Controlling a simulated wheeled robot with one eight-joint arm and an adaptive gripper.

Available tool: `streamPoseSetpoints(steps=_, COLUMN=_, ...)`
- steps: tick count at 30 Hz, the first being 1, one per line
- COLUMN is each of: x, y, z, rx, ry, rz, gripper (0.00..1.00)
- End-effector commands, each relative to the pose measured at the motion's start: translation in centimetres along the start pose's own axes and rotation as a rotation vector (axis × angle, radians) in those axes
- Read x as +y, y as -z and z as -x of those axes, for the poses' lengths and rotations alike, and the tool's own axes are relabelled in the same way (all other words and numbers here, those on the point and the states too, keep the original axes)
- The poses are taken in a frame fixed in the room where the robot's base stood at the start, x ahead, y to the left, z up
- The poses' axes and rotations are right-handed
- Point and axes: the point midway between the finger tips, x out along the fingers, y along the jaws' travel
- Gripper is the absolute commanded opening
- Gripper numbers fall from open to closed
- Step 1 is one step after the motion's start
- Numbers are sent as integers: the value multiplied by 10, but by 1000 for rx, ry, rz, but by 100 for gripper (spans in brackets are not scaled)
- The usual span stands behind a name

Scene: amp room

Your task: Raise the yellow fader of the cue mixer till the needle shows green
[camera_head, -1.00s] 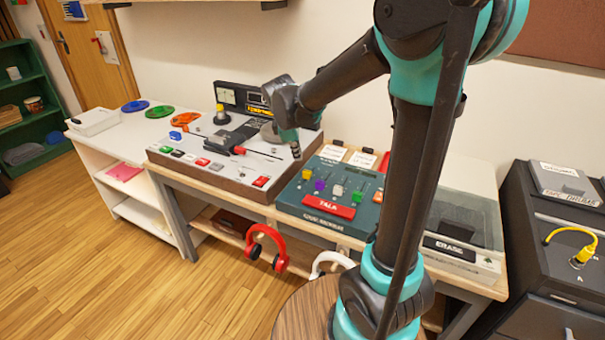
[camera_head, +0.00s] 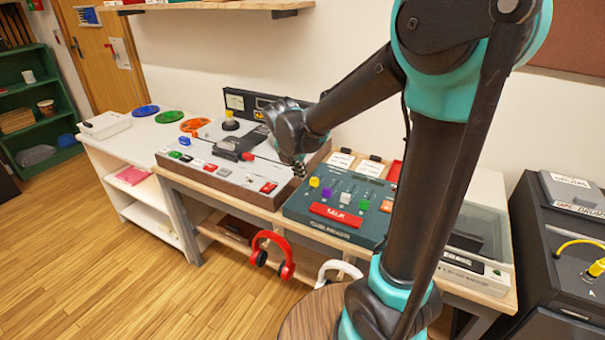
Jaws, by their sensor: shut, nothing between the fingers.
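The cue mixer (camera_head: 300,212) is a teal box on the wooden bench, with a red labelled bar on its front part. Its yellow fader knob (camera_head: 314,182) is the leftmost of several coloured knobs and sits near the lower end of its slot. My gripper (camera_head: 299,170) is shut and empty, pointing down just behind and left of the yellow knob, close to the mixer's left edge. I cannot tell whether it touches the knob. A pale meter face (camera_head: 235,102) shows on the panel behind the left console; its needle is too small to read.
A grey console (camera_head: 215,165) with buttons stands left of the mixer. White cards (camera_head: 342,160) stand behind the mixer. Red headphones (camera_head: 272,252) and white headphones (camera_head: 338,268) hang from the bench front. A clear-lidded box stands to the right, partly behind my arm.

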Motion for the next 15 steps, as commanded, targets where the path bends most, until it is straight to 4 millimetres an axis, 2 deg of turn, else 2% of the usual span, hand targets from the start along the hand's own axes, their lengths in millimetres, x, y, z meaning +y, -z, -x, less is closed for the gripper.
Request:
streamPoseSetpoints(steps=6, x=0, y=-1, z=-38, rx=0, ry=1, rz=-3, gripper=0)
streamPoseSetpoints(steps=15, x=0, y=-3, z=-82, rx=0, ry=1, rz=-4, gripper=0)
